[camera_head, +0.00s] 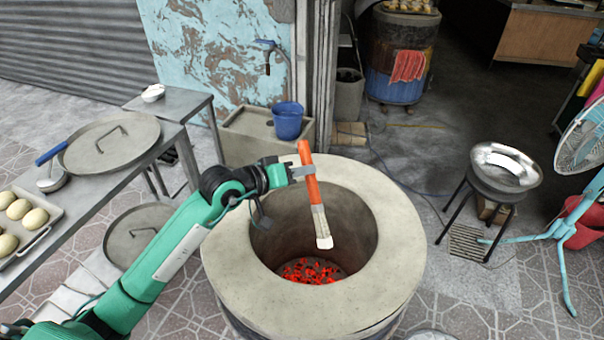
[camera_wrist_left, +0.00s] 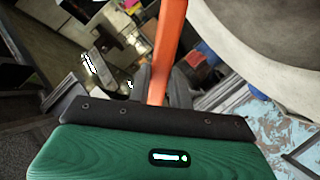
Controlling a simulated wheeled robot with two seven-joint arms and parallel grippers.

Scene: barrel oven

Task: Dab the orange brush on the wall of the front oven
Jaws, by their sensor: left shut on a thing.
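The orange brush (camera_head: 313,185) has an orange handle and a pale, whitish bristle end that points down. My left gripper (camera_head: 303,172) is shut on its handle and holds it over the mouth of the front oven (camera_head: 400,225). The bristle end shows against the dark inside of the oven; I cannot tell whether it touches the wall. Red coals (camera_head: 310,270) glow at the oven's bottom. In the left wrist view the orange handle (camera_wrist_left: 170,45) rises from between the fingers, and the pale oven rim (camera_wrist_left: 285,40) is at upper right. My right gripper is not in view.
A metal table (camera_head: 95,215) with a tray of dough balls (camera_head: 20,222), a round lid (camera_head: 110,142) and a ladle stands at left. A blue bucket (camera_head: 288,120) sits on a block behind the oven. A steel bowl on a stand (camera_head: 505,168) and a fan (camera_head: 582,140) are at right.

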